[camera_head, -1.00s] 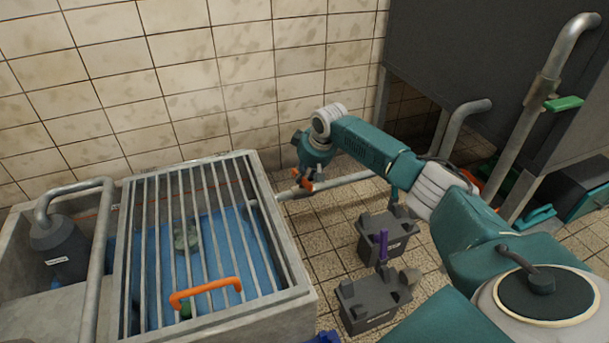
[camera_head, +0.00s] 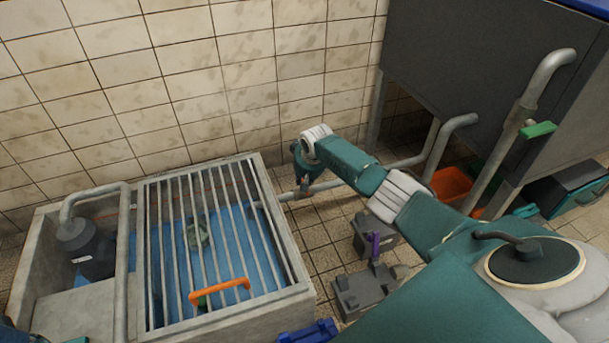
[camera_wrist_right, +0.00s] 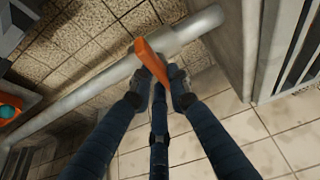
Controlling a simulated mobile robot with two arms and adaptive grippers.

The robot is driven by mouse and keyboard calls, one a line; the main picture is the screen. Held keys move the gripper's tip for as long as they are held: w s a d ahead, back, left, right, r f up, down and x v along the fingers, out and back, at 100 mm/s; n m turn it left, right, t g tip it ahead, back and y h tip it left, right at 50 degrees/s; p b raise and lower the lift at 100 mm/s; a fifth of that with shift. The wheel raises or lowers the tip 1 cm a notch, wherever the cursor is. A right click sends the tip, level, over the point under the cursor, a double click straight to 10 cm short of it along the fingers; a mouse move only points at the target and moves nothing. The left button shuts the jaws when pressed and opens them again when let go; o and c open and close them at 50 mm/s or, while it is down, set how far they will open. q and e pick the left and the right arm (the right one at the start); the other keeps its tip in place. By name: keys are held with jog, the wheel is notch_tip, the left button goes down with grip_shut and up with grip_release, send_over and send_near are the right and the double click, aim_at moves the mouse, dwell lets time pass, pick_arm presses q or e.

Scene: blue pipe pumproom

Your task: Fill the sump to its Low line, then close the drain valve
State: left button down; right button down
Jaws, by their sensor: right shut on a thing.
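The concrete sump (camera_head: 215,322) stands at the left under a barred grate, with blue water (camera_head: 238,240) inside. A pale greenish object (camera_head: 198,236) shows under the bars. I cannot make out the Low line. The drain pipe (camera_head: 330,187) leaves the sump's right side along the wall. My right gripper (camera_head: 304,188) is at this pipe, close to the sump. In the right wrist view its dark fingers (camera_wrist_right: 160,92) are shut on the orange drain valve handle (camera_wrist_right: 153,58), which sticks out from the pipe (camera_wrist_right: 80,95).
A grey tank (camera_head: 450,70) stands at the right, with a pipe carrying a green handle (camera_head: 538,130). An orange bin (camera_head: 452,185) is below. Grey boxes (camera_head: 362,292) and a blue object (camera_head: 308,332) are on the floor. A pump (camera_head: 88,250) stands left of the grate.

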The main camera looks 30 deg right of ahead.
jog(key=shift+w+r, duration=0.1)
jog(key=shift+w, duration=0.05)
jog(key=c, duration=1.7)
grip_release()
jog(key=shift+o, duration=0.2)
jog(key=v, duration=1.2)
jog(key=shift+s, duration=0.2)
